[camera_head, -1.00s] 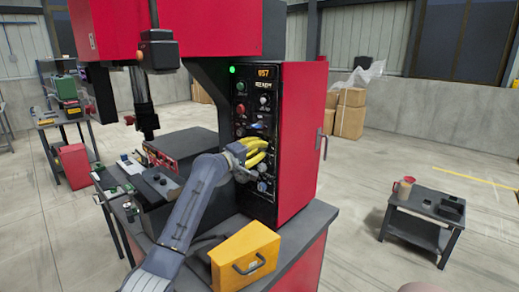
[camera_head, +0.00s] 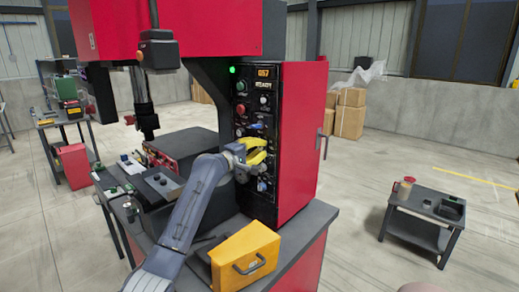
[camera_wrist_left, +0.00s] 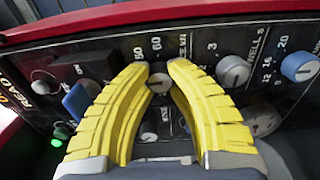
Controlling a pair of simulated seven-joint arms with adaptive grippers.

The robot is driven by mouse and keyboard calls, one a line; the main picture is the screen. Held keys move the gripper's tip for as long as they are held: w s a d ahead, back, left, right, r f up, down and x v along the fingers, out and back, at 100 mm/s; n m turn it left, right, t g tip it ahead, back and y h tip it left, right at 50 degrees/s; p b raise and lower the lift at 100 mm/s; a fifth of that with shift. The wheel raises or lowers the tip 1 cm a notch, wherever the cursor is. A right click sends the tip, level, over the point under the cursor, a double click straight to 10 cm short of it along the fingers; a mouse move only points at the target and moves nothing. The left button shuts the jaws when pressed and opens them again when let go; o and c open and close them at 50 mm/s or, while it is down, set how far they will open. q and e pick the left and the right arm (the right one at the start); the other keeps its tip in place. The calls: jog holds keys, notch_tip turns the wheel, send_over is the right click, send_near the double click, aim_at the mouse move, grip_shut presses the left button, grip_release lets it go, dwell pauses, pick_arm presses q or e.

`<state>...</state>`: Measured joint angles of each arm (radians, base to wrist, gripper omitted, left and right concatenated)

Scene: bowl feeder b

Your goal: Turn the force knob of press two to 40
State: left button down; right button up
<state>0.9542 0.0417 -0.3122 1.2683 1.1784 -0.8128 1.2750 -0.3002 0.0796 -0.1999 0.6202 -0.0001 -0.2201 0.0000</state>
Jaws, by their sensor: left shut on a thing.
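The press is a large red machine (camera_head: 190,28) with a black control panel (camera_head: 270,105) on its column. My left gripper (camera_head: 264,150), with yellow fingers, is at the middle of this panel. In the left wrist view its two fingertips (camera_wrist_left: 160,68) close around a small round knob (camera_wrist_left: 158,84) on a dial marked 50 and 60. The knob is partly hidden between the fingers. Its pointer setting is too unclear to read. The amber display (camera_head: 263,73) seems to read 057, with READY below it. My right gripper is not in view.
Other controls crowd the panel: a grey knob (camera_wrist_left: 233,71), a blue knob (camera_wrist_left: 300,66), a blue switch (camera_wrist_left: 80,101) and a red button (camera_head: 241,109). A yellow box (camera_head: 244,256) stands on the bench below the arm. A small dark table (camera_head: 425,207) stands at right.

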pick_arm(q)
jog(key=c, duration=1.2)
grip_release()
jog(key=shift+d+f, duration=0.15)
jog(key=shift+d, duration=0.05)
jog(key=shift+c, duration=0.2)
jog(key=shift+o, duration=0.9)
jog(key=shift+a, duration=0.1)
jog(key=v, duration=1.2)
